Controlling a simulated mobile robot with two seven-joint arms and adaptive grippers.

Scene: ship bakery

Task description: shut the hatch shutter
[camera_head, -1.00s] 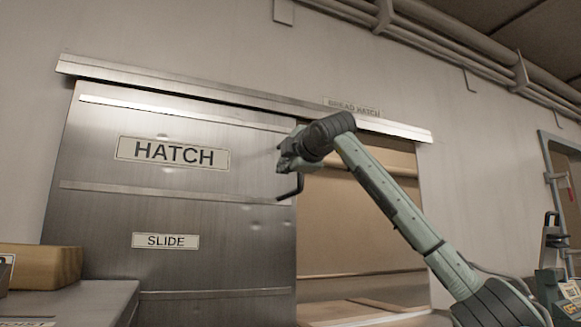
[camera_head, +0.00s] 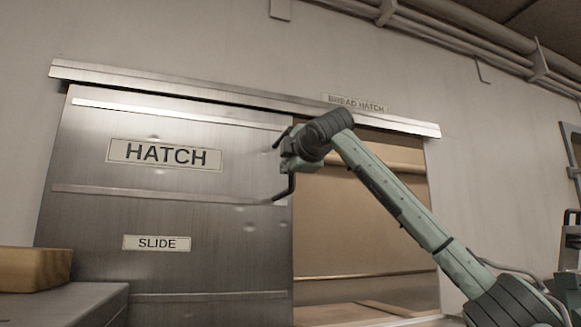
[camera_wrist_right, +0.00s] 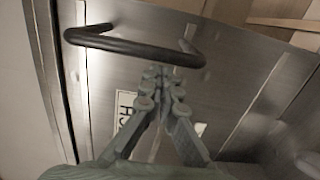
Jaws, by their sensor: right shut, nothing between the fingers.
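The hatch shutter (camera_head: 90,215) is a steel sliding panel with HATCH and SLIDE labels. It hangs under a rail (camera_head: 240,104) and stands left of the hatch opening (camera_head: 350,225), most of which is uncovered. Its dark bar handle (camera_head: 284,190) is at its right edge, partly hidden by my right gripper (camera_head: 284,158). The wrist view shows the handle (camera_wrist_right: 135,47) whole, with my right gripper (camera_wrist_right: 165,72) shut and empty, its fingertips close beside the bar. I cannot tell whether they touch it. My left gripper is not in view.
A counter (camera_head: 60,304) with a tan block-like item (camera_head: 35,268) stands at the lower left. A BREAD HATCH sign (camera_head: 356,103) is above the opening. Pipes run along the upper wall. A frame with equipment (camera_head: 570,240) is at the right edge.

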